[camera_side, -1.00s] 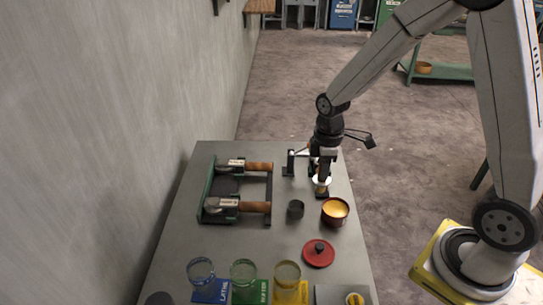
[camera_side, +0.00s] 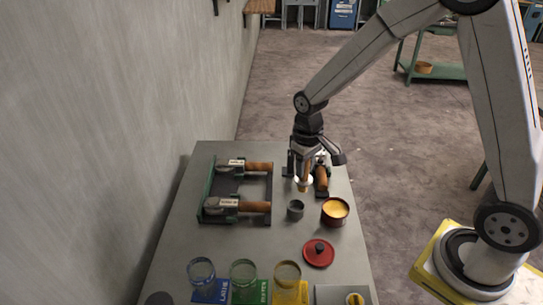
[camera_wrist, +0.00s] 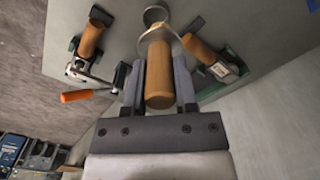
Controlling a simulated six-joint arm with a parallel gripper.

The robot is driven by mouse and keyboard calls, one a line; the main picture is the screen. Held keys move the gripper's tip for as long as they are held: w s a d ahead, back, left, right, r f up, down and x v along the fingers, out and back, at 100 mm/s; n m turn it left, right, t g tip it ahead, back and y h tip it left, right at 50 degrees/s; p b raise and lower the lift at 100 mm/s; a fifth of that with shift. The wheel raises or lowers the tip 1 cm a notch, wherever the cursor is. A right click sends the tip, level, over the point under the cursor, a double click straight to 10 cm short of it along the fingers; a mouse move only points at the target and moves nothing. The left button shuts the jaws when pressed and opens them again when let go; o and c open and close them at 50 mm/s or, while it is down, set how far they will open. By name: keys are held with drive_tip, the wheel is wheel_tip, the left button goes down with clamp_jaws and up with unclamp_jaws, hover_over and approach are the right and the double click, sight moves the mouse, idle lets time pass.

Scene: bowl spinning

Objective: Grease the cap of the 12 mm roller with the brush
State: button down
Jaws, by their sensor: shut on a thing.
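My gripper (camera_wrist: 160,88) is shut on a brush (camera_wrist: 159,78) with a wooden handle. In the side view the brush (camera_side: 303,182) hangs down, a pale disc near its lower end, above the table and apart from the dark cup. A wooden-handled tool (camera_side: 321,180) stands just right of the brush; in the wrist view a wooden-handled tool (camera_wrist: 91,38) is at a clamp with an orange lever. Two more wooden-handled tools (camera_side: 257,167) (camera_side: 254,206) lie in a rack on the left. Their labels are unreadable, so I cannot tell which is the 12 mm roller.
A dark cup (camera_side: 295,209) and a brown pot of yellow grease (camera_side: 335,210) stand in front of the brush. A red lid (camera_side: 318,254) lies nearer. Glass jars (camera_side: 243,272) on coloured cards line the front. The table's middle (camera_side: 240,240) is clear.

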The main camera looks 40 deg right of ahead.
drive_tip(key=shift+r, duration=0.1)
drive_tip(key=shift+w+r, duration=0.1)
drive_tip(key=shift+r, duration=2.8)
drive_tip(key=w+d, duration=0.7)
drive_tip(key=d, duration=0.4)
drive_tip(key=w+d, duration=0.8)
drive_tip(key=d, duration=0.4)
drive_tip(key=shift+s+a+f, duration=0.15)
drive_tip(key=shift+f, duration=1.2)
drive_tip(key=shift+s+a+f, duration=0.1)
drive_tip(key=shift+a+f, duration=0.05)
drive_tip(key=shift+f, duration=1.15)
drive_tip(key=shift+f, duration=0.1)
